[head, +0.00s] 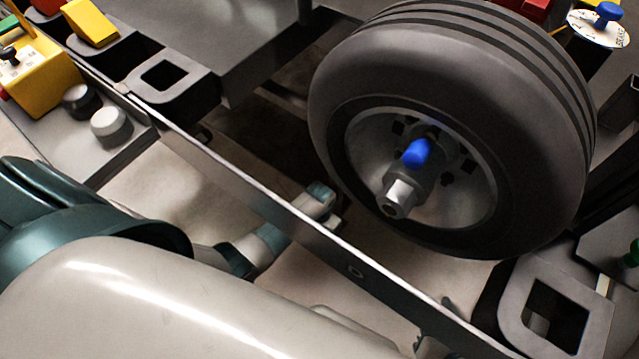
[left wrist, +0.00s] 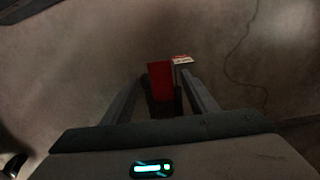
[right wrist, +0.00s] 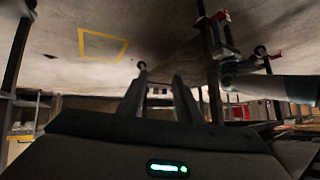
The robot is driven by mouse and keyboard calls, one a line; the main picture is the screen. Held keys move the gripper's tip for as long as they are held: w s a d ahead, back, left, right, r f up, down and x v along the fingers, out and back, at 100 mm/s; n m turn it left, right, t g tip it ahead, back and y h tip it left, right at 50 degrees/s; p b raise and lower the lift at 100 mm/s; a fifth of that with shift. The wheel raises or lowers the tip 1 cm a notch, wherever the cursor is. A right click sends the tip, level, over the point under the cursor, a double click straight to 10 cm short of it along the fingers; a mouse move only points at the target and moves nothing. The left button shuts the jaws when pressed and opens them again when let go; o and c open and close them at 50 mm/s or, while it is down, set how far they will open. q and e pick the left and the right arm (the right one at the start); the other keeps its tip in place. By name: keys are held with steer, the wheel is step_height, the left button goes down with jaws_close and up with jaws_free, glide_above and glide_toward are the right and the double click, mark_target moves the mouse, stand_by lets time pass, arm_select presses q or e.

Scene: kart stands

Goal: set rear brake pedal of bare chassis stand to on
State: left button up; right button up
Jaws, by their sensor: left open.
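The chassis stand fills the head view, with a large black wheel (head: 345,100) on it. In the left wrist view a red block (left wrist: 160,80), perhaps the brake pedal, shows between the finger lines of my open left gripper (left wrist: 167,78). I cannot tell whether the fingers touch it or it lies beyond them. A small white label with red marks (left wrist: 183,59) is beside it. My right gripper (right wrist: 160,75) has its fingers apart with nothing seen between them. The pedal's position cannot be made out.
A long grey rail (head: 240,185) crosses in front of the wheel, close to my arm links. A blue knob on a white dial (head: 590,28) is at the top right. A yellow box (head: 45,75) and round knobs (head: 110,125) are at the left. Bare floor (left wrist: 80,60) lies below my left gripper.

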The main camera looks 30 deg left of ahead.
arm_select(q)
step_height(320, 180, down, 2)
steer(key=shift+f+b, duration=0.2)
steer(key=shift+b, duration=0.2)
steer(key=shift+f, duration=0.5)
arm_select(e)
steer(key=shift+w+a+r+t+y, duration=0.15)
steer(key=shift+w+a+r+t, duration=0.15)
steer(key=shift+w+r+t, duration=0.3)
steer(key=shift+w+a+r+t+y, duration=0.1)
steer(key=shift+w+a+r+t, duration=0.3)
steer(key=shift+r, duration=0.4)
steer(key=shift+w+a+r+t+y, duration=0.15)
steer(key=shift+w+a+r+t, duration=0.1)
steer(key=shift+w+r+t, duration=0.35)
steer(key=shift+s+r, duration=0.1)
